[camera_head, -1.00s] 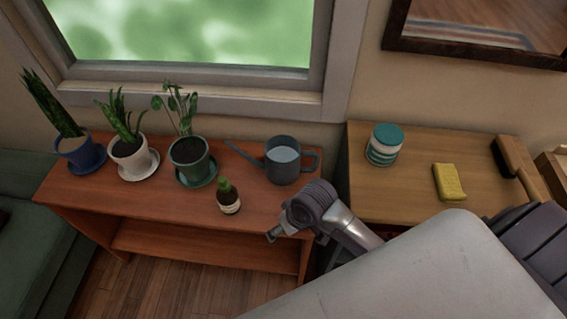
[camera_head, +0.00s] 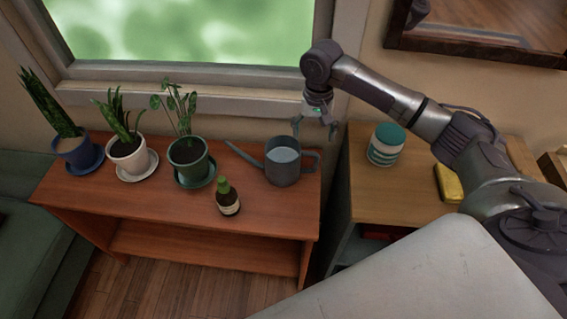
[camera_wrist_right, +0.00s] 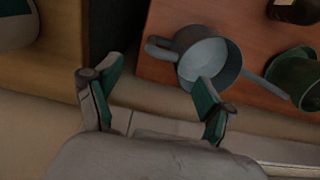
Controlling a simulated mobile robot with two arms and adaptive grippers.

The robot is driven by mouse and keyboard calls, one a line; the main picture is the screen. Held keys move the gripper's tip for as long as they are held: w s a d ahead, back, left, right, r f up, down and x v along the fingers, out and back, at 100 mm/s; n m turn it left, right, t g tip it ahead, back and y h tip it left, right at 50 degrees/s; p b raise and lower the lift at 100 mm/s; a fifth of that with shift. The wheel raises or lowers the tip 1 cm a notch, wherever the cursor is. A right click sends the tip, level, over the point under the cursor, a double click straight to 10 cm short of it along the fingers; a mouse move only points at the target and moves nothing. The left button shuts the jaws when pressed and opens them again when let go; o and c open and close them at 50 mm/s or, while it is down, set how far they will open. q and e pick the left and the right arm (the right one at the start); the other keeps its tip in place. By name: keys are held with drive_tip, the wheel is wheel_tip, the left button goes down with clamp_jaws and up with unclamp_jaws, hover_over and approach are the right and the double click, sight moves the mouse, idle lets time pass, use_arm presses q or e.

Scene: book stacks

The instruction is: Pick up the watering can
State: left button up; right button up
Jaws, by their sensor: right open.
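The grey watering can (camera_head: 283,163) stands upright near the right end of the reddish wooden shelf (camera_head: 245,209). Its spout points left and its handle is on the right. It holds pale water or a pale inside surface. My right gripper (camera_head: 314,129) is open and empty, above and just behind the can's handle side, pointing down. In the right wrist view the open fingers (camera_wrist_right: 155,105) show with the can (camera_wrist_right: 208,58) beyond the right fingertip, its handle toward the gap. No contact shows. My left gripper is not in view.
A small brown bottle (camera_head: 228,199) stands left of and in front of the can. A green pot (camera_head: 188,160), a white pot (camera_head: 129,157) and a blue pot (camera_head: 78,151) hold plants farther left. A jar (camera_head: 386,145) and yellow sponge (camera_head: 448,183) sit on the right table.

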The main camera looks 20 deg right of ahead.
sight(312, 153)
wheel_tip(312, 153, down, 10)
drive_tip(key=shift+f, duration=0.15)
drive_tip(key=c, duration=1.5)
clamp_jaws()
drive_tip(key=shift+d+r, duration=0.1)
drive_tip(key=shift+r, duration=0.1)
